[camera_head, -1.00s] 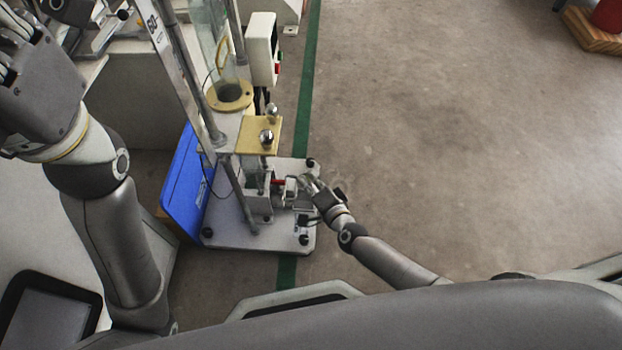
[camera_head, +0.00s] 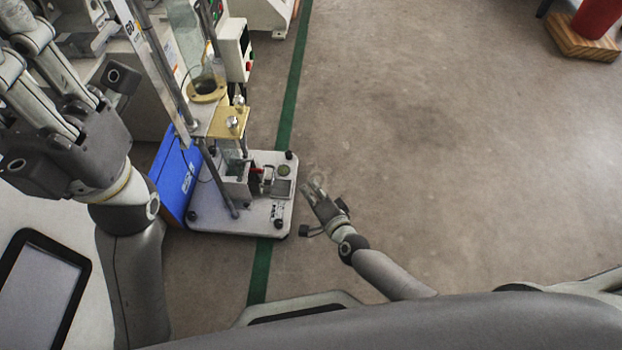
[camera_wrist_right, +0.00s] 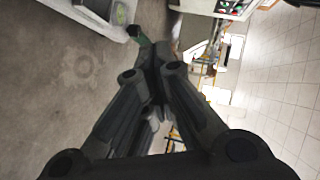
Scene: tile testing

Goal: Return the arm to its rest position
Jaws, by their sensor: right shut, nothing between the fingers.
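My right gripper (camera_head: 311,190) is shut and empty in the head view. It is over the bare floor, just right of the testing machine's base plate and apart from it. In the right wrist view its dark fingers (camera_wrist_right: 150,60) come together in the middle with nothing between them. My left gripper (camera_head: 40,75) is large at the left edge of the head view. Its fingertips run out of the picture, so its opening is hidden.
The testing machine (camera_head: 262,218) stands on a grey plate with black knobs, with posts and a glass tube above. A blue panel (camera_head: 176,178) is at its left. A green line (camera_head: 262,270) crosses the floor. A red object (camera_head: 597,17) sits on a wooden block at upper right.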

